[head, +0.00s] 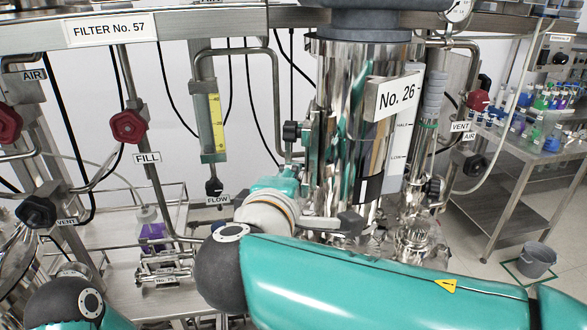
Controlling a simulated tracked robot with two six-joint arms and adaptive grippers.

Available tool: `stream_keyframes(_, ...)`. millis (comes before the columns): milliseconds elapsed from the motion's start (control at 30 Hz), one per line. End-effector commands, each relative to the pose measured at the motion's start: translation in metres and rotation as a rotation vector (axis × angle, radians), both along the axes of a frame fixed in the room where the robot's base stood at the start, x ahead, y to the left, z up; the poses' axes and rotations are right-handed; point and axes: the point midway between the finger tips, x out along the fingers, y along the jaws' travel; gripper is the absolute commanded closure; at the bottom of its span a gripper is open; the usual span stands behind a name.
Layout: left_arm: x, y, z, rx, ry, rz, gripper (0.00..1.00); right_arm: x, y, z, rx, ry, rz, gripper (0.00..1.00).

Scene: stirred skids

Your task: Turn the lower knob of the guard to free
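A steel vessel labelled No. 26 (340,110) stands in the middle, with a level scale marked HALF and LOW (399,140) on its right side. A dark knob (433,190) sits low beside this scale. Another dark knob (292,131) is on the pipe left of the vessel. I cannot tell which knob belongs to the guard, or how it is set.
Left are red knobs (128,126) marked FILL and AIR, a black VENT knob (36,211) and a yellow flow tube (214,122). VENT and AIR valves (477,100) stand right of the vessel. A bottle table (545,148) and grey bucket (536,260) are farther right.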

Motion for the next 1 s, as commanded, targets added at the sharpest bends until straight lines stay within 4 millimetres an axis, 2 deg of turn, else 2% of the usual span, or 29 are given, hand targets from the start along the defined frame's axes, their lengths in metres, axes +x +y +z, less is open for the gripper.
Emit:
stream_keyframes(33, 0.000, 0.000, 0.014, 0.000, 0.000, 0.000, 0.60, 0.000, 0.000, 0.005, 0.004, 0.044, 0.000, 1.00)
stream_keyframes(100, 0.000, 0.000, 0.023, 0.000, 0.000, 0.000, 0.60, 0.000, 0.000, 0.005, 0.013, 0.096, 0.000, 1.00)
stream_keyframes(300, 0.000, 0.000, 0.037, 0.000, 0.000, 0.000, 0.60, 0.000, 0.001, 0.001, 0.033, 0.229, 0.001, 1.00)
stream_keyframes(600, 0.000, 0.000, 0.041, 0.000, 0.000, 0.000, 0.60, 0.000, 0.001, -0.002, 0.049, 0.342, 0.001, 1.00)
stream_keyframes(1000, 0.000, 0.000, 0.041, 0.000, 0.000, 0.000, 0.60, 0.000, 0.000, -0.003, 0.051, 0.361, -0.001, 1.00)
